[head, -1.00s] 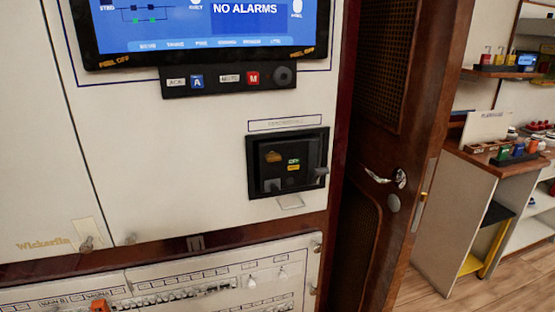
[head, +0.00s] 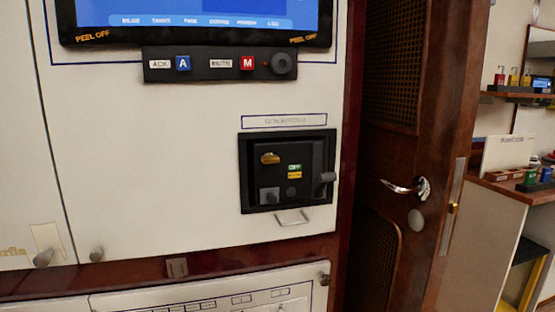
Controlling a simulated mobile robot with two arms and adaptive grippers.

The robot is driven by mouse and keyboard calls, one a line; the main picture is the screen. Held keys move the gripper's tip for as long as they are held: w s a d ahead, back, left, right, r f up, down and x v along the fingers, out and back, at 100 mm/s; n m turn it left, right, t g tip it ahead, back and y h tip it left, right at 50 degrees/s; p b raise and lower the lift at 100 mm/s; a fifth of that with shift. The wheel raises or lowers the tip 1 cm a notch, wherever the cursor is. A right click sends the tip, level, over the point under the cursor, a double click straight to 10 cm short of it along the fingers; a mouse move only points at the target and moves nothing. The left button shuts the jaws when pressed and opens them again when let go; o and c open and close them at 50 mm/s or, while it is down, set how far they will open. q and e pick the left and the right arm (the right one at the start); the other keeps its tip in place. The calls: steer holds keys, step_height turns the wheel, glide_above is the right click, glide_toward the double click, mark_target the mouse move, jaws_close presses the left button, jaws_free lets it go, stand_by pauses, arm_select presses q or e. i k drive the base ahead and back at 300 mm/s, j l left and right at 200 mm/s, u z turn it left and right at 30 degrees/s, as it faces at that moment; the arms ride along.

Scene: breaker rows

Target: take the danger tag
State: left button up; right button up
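I cannot make out a danger tag for certain in the head view. Small red, yellow and green items, too small to identify, stand on the upper shelf (head: 520,92) at the right, with padlock-like items (head: 513,77) among them. A small tray (head: 503,173) with coloured items sits on the counter below, beside a green item and a blue item (head: 545,173). Neither of my grippers shows in the head view.
A white panel wall (head: 150,160) fills the left, with a screen (head: 190,18), a button strip (head: 220,64) and a black recessed switch unit (head: 288,172). A brown door (head: 385,250) with a metal handle (head: 398,186) stands between the wall and the counter (head: 515,190).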

mark_target(500, 79)
steer(key=z, duration=1.25)
